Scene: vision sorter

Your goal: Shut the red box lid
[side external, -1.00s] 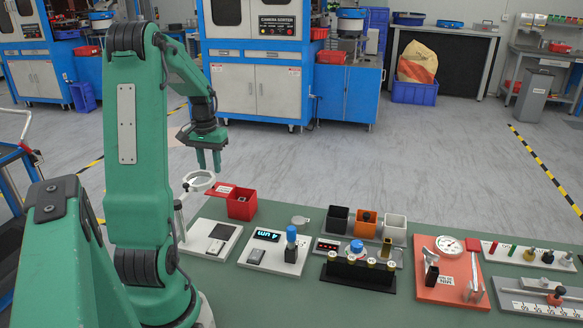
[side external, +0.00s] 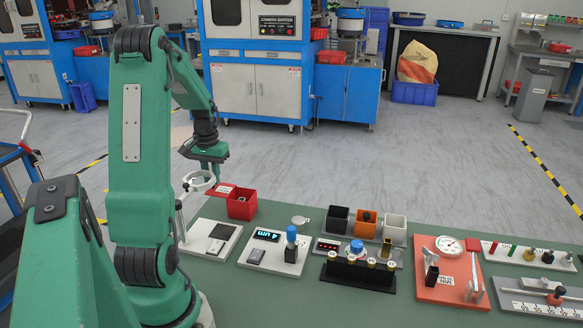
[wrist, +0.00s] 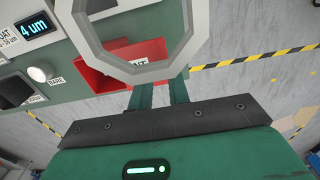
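The red box (side external: 242,205) stands near the back left edge of the green table. Its lid (side external: 219,189) is open and sticks out to the left of the box, with a white label on it. The red box also shows in the wrist view (wrist: 98,78), partly hidden by a pale ring. My gripper (side external: 216,172) points down, above the lid and behind the ring. In the wrist view its two green fingers (wrist: 162,92) are apart with nothing between them. The ring hides part of the lid and fingers there, so I cannot tell whether they touch.
A white magnifier ring (side external: 198,181) on a post stands close to the left of the lid. A white plate with a dark block (side external: 212,238) and a gauge with a lit display (side external: 266,236) lie in front. Small black, orange and white bins (side external: 366,225) stand to the right.

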